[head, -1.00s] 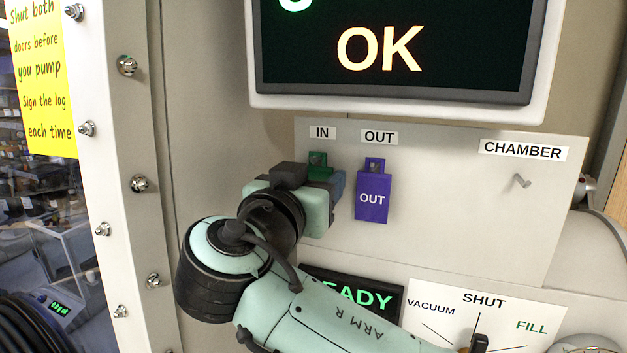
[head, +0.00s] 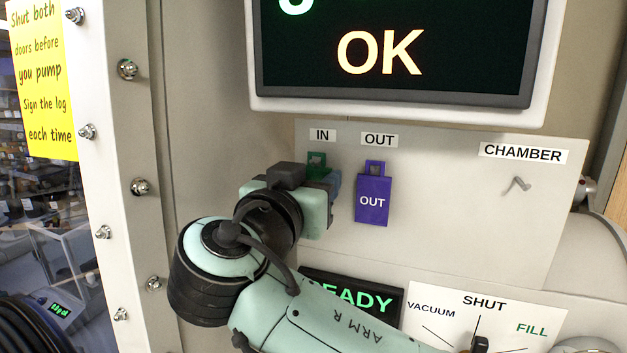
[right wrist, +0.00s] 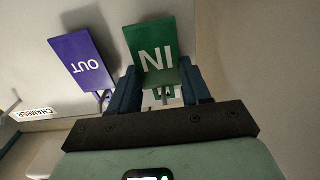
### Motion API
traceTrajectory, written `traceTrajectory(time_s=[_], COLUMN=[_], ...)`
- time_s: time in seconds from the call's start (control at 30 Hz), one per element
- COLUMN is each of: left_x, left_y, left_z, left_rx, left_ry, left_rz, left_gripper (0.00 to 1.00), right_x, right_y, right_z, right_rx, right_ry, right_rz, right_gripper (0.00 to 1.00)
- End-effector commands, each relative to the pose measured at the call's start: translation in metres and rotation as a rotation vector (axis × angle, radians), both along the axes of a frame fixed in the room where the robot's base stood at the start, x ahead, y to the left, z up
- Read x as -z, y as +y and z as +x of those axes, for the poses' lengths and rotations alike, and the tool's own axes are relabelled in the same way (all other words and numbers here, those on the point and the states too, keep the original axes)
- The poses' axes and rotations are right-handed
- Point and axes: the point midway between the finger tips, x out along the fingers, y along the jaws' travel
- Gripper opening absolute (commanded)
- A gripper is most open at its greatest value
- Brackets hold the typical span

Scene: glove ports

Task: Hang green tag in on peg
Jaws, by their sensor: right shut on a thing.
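The green tag (head: 316,158) is at the board under the IN label, with most of it hidden behind my right gripper (head: 335,186) in the head view. In the right wrist view the green tag (right wrist: 156,50) reads IN and stands between the two fingers of my right gripper (right wrist: 160,85), which is shut on it. The IN peg is hard to make out, and I cannot tell whether the tag's loop is around it. My left gripper is not in view.
A purple OUT tag (head: 372,202) hangs just right of the gripper, under the OUT label. It also shows in the right wrist view (right wrist: 84,60). A bare peg (head: 516,186) sits under the CHAMBER label. A screen (head: 395,60) juts out above the board (head: 450,210).

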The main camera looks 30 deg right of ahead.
Motion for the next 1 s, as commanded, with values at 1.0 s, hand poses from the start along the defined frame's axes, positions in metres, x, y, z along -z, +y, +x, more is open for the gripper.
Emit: traceTrajectory(time_s=[1.0], left_x=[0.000], left_y=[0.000], left_z=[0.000], left_rx=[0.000], left_ry=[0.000], left_rz=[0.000], left_gripper=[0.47], right_x=[-0.005], right_y=[0.018], right_z=[-0.015], right_rx=[-0.002], right_ry=[-0.001], right_rz=[0.000], right_gripper=[0.19])
